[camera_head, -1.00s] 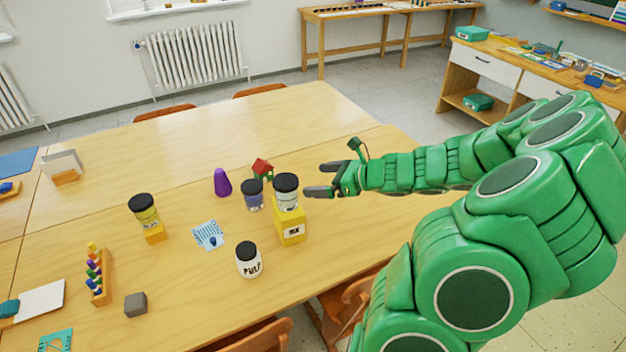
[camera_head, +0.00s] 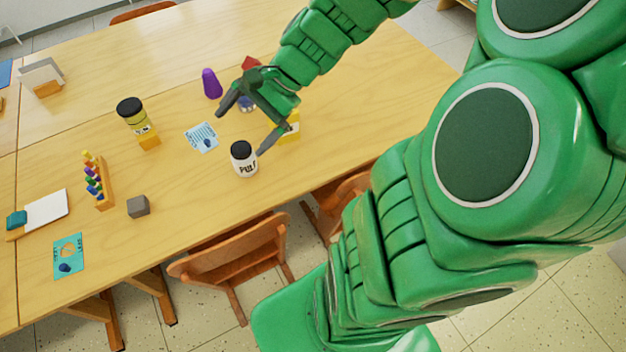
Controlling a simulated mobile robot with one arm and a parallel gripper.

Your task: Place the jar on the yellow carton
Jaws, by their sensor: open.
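Several jars with black lids stand on the table. A white jar with dark lettering (camera_head: 244,163) stands upright near the front edge. The yellow carton (camera_head: 291,131) at its right is mostly hidden behind my gripper and wrist, so its top is not visible. My gripper (camera_head: 243,130) is open and empty, its fingers pointing left and down; one fingertip is close to the right of the white jar's lid in the picture. I cannot tell whether they touch. A bluish jar (camera_head: 247,105) shows partly behind my gripper.
A purple cone (camera_head: 211,83) and a red-roofed piece (camera_head: 251,63) are behind my gripper. A patterned card (camera_head: 202,137), a grey block (camera_head: 138,206) and a peg stand (camera_head: 104,188) lie left of the white jar. Chairs (camera_head: 236,257) stand along the front edge.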

